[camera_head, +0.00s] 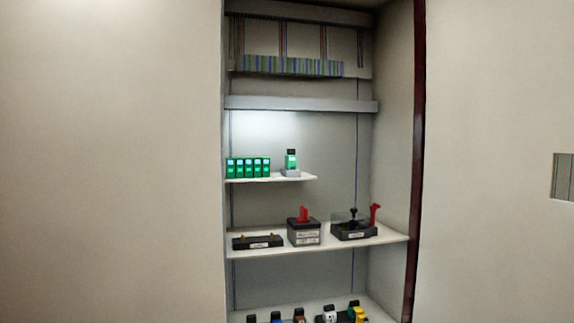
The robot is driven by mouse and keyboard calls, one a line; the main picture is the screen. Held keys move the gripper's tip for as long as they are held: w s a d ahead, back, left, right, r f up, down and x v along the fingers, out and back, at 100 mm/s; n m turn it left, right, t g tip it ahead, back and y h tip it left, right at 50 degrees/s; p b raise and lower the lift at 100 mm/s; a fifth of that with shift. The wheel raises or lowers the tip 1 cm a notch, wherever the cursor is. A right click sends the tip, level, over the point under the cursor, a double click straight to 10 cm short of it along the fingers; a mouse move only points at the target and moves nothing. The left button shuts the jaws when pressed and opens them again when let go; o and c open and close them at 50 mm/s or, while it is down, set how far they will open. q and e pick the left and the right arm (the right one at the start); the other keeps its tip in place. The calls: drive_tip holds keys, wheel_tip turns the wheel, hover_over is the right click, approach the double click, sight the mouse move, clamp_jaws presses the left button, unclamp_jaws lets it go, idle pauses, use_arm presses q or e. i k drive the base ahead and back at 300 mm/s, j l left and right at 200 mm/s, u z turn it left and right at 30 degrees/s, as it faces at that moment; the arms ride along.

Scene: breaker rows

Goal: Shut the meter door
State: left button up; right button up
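An open cabinet bay (390,110) stands ahead, and I see its lit inside. A broad beige panel (110,160) fills the left of the view, and another beige panel (480,240) fills the right, past a dark red upright edge (416,150). The right panel carries a small grey slotted plate (563,177) at the picture's right border. No label marks a meter door, and I cannot tell whether either panel is it. Neither of my grippers is in view.
Inside, a small shelf (307,178) holds several green modules (248,168) and a separate green unit (291,161). A wider shelf (390,238) below holds a dark base (257,242), a red-handled switch box (304,232) and a black device (352,229). Striped wiring (290,66) runs above.

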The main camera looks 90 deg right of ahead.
sight(496, 245)
drive_tip(key=k+l+z, duration=0.15)
drive_tip(key=z, duration=0.35)
drive_tip(key=k+l+z, duration=0.3)
drive_tip(key=z, duration=0.2)
drive_tip(key=k+l+z, duration=0.2)
drive_tip(key=l+z, duration=0.25)
drive_tip(key=k+l+z, duration=0.1)
drive_tip(key=l, duration=0.35)
drive_tip(key=k+l, duration=0.15)
drive_tip(key=l, duration=0.25)
drive_tip(key=k+l+z, duration=0.15)
drive_tip(key=l, duration=0.3)
drive_tip(key=k+l+z, duration=0.1)
drive_tip(key=l, duration=0.8)
drive_tip(key=k+z, duration=0.05)
drive_tip(key=k, duration=0.05)
